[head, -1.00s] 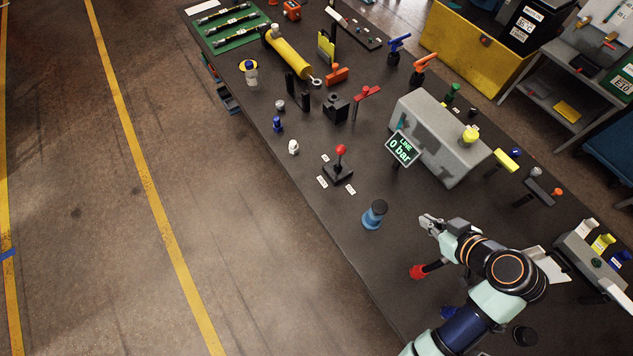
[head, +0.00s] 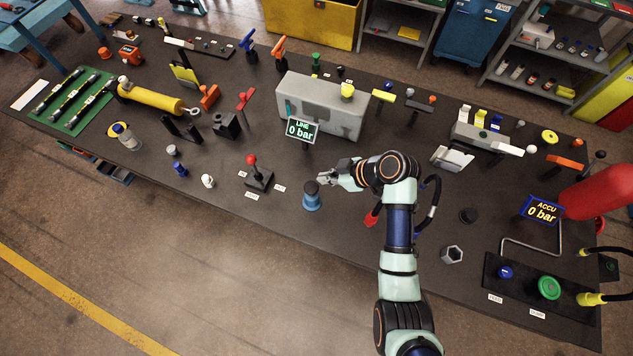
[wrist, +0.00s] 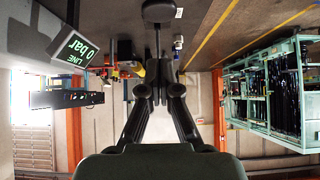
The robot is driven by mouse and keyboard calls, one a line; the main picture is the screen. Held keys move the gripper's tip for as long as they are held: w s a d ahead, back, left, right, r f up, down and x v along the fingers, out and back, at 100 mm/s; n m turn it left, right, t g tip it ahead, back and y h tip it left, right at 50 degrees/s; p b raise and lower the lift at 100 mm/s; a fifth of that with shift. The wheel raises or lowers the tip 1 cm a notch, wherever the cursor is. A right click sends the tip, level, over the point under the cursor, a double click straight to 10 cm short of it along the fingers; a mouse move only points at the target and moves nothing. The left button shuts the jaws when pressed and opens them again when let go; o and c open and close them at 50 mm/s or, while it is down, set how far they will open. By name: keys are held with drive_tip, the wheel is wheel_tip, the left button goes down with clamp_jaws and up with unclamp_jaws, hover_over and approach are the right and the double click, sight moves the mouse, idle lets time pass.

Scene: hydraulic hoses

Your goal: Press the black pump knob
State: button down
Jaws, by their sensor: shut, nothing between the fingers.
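The black pump knob (head: 312,187) is the round dark cap on top of a short blue cylinder (head: 311,203), which stands upright near the table's front edge. In the wrist view a black disc on a thin stem, which looks like the knob (wrist: 158,10), shows at the top, beyond my fingertips. My gripper (head: 322,179) is shut and empty, roughly level, and just to the right of the knob in the head view. I cannot tell whether the tips touch it. The shut fingers (wrist: 160,72) also show in the wrist view.
A lever with a red ball (head: 252,160) stands left of the pump. A grey housing (head: 322,104) and a "LINE 0 bar" display (head: 302,130) stand behind it. A red-handled tool (head: 372,217) lies near my arm. The table front below the pump is clear.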

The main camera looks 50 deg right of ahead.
sight(317, 189)
drive_tip(key=x, duration=0.4)
wheel_tip(317, 189, down, 3)
drive_tip(key=shift+r, duration=0.15)
drive_tip(key=shift+f, duration=0.7)
wheel_tip(317, 189, down, 4)
drive_tip(key=b, duration=0.3)
drive_tip(key=shift+r, duration=0.3)
wheel_tip(317, 189, up, 5)
drive_tip(key=p, duration=0.3)
drive_tip(key=shift+p, duration=0.3)
drive_tip(key=v, duration=0.9)
drive_tip(key=shift+s+d+r, duration=0.15)
drive_tip(key=shift+s+r, duration=0.05)
